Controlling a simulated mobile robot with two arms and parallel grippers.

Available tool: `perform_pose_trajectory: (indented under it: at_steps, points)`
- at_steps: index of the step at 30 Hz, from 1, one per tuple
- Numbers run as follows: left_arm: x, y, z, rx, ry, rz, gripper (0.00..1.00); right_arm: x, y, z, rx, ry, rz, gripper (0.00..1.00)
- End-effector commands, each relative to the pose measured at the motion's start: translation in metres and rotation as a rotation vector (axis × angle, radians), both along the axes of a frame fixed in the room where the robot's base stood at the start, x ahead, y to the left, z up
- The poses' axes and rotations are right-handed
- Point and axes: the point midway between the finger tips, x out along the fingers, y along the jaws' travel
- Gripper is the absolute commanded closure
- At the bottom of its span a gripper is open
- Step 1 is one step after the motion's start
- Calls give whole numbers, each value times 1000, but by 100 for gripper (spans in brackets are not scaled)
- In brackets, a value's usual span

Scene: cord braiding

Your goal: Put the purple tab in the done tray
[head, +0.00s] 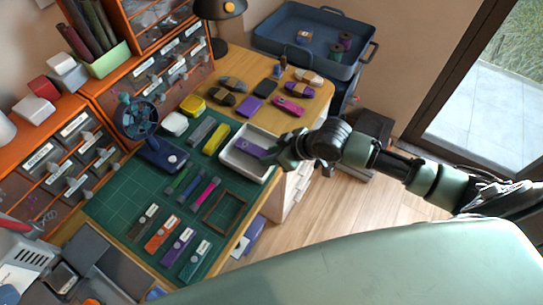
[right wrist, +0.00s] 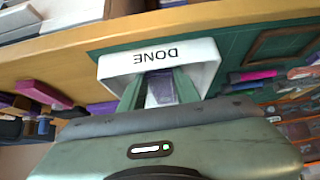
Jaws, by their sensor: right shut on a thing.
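The purple tab (head: 249,147) is at the white done tray (head: 237,171), over or inside its opening; I cannot tell whether it touches the tray floor. My right gripper (head: 273,153) reaches in from the right over the tray's right rim and is shut on the tab. In the right wrist view the tab (right wrist: 162,88) lies between the two green fingers (right wrist: 158,92), in front of the tray's wall marked DONE (right wrist: 195,52). My left gripper is not in view.
The tray stands near the desk's right edge, on the green cutting mat (head: 117,206). A yellow item (head: 216,137) is left of it and an empty wooden frame (head: 224,211) below. Several coloured tabs (head: 178,245), one purple, lie at the mat's front. Cord bundles (head: 288,106) lie behind.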

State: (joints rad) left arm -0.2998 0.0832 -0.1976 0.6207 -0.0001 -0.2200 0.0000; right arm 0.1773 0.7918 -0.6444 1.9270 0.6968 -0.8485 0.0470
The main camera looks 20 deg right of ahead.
Motion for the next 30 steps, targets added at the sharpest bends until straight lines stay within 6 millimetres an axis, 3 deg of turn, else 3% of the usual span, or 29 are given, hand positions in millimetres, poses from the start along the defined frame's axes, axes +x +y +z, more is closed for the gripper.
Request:
perform_pose_trajectory:
  at_steps: [3,26,27,29,30]
  points:
    - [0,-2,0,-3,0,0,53,0,0,-12,1,0,-1,94]
    - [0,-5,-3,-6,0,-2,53,-5,-1,-33,-9,16,1,94]
    - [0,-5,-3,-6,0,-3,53,-5,-2,-33,-10,16,2,65]
    - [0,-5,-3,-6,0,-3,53,-5,-2,-33,-10,16,2,49]
    - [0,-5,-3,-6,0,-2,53,-5,-1,-34,-9,17,1,46]
